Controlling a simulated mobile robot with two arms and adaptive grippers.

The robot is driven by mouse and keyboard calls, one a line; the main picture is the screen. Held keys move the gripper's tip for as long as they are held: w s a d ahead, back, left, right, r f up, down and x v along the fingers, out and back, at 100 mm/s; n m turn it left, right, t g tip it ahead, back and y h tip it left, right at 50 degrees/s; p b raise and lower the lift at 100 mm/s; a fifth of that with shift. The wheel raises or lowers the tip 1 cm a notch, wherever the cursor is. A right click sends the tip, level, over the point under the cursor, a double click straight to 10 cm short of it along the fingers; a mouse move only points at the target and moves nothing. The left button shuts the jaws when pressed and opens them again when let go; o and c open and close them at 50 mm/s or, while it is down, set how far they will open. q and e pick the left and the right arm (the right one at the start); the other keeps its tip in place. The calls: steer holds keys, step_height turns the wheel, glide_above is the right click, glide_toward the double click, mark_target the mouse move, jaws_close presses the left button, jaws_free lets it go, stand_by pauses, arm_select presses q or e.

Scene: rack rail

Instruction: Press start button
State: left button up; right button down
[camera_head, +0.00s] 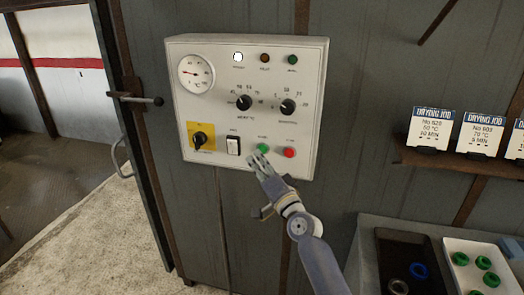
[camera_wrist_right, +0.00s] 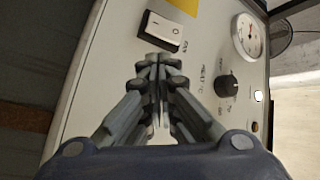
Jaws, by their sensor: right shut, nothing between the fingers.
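A white control panel (camera_head: 215,110) is mounted on the grey wall. A green button (camera_head: 263,148) sits on its lower right, with a red button (camera_head: 289,153) to the right of it. My right gripper (camera_head: 259,160) is shut and empty, its fingertips just below and left of the green button in the head view. I cannot tell whether they touch the panel. In the right wrist view the shut fingers (camera_wrist_right: 158,62) point at the panel near the white rocker switch (camera_wrist_right: 163,30); the green button is hidden there. My left gripper is not in view.
The panel also holds a gauge (camera_head: 196,74), two black knobs, a yellow-backed rotary switch (camera_head: 200,137) and a white lamp (camera_head: 238,57). To the right are job cards (camera_head: 431,129) on a shelf, a black tray (camera_head: 383,250) and a white tray (camera_head: 455,245) with green rings.

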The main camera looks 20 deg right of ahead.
steer(key=shift+w+d, duration=0.1)
stand_by(0.6)
steer(key=shift+w+d, duration=0.15)
steer(key=shift+w, duration=0.1)
steer(key=shift+w+d+b, duration=0.25)
steer(key=shift+w+b, duration=0.1)
steer(key=shift+b, duration=0.2)
stand_by(0.5)
steer(key=shift+s+a+r, duration=0.1)
steer(key=shift+s+a+p, duration=0.4)
steer(key=shift+s+p, duration=0.1)
steer(key=shift+s, duration=0.15)
